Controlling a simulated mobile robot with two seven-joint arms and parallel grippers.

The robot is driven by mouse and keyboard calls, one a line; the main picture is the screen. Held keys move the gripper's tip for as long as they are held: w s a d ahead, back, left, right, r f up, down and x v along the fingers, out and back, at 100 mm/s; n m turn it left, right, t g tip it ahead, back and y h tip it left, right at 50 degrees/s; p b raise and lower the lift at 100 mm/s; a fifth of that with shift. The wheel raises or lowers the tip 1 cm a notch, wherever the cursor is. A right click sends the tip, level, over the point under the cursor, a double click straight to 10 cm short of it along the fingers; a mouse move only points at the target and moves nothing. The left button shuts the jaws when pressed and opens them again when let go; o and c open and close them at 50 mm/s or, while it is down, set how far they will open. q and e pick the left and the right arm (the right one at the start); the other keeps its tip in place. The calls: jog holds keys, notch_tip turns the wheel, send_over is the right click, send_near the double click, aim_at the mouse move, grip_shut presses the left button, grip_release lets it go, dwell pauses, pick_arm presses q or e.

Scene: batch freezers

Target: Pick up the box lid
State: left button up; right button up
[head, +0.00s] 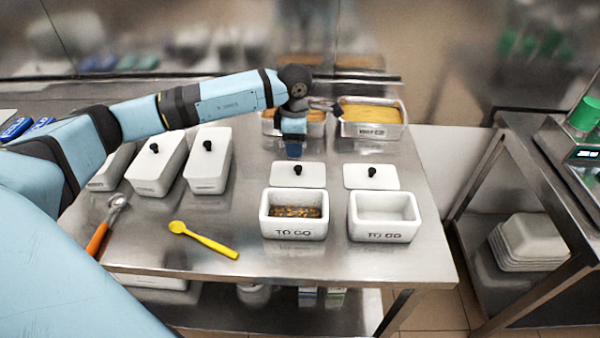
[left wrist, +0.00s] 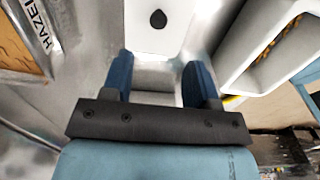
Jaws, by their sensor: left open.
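Two flat white lids with black knobs lie on the steel table in the head view, a left lid (head: 298,175) and a right lid (head: 371,178). In front of them stand two open white "TO GO" boxes: the left box (head: 294,234) holds dark and yellow food, and the right box (head: 383,236) looks empty. My left gripper (head: 293,148) points down above and just behind the left lid. In the left wrist view the gripper (left wrist: 158,80) is open and empty, with a white lid (left wrist: 150,38) and its knob beyond the fingertips. My right gripper is not in view.
Ice cream tubs (head: 372,130) stand at the back, close to my left gripper. Lidded white containers (head: 208,170) stand at left. A yellow spoon (head: 203,238) and an orange-handled scoop (head: 105,225) lie in front. A shelf with a scale is at right.

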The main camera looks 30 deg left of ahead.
aim_at(297, 167)
pick_arm(q)
jog(key=f, duration=0.9)
jog(key=shift+w+p, duration=0.25)
jog(key=shift+p, duration=0.1)
jog(key=shift+r, duration=0.1)
jog(key=c, duration=1)
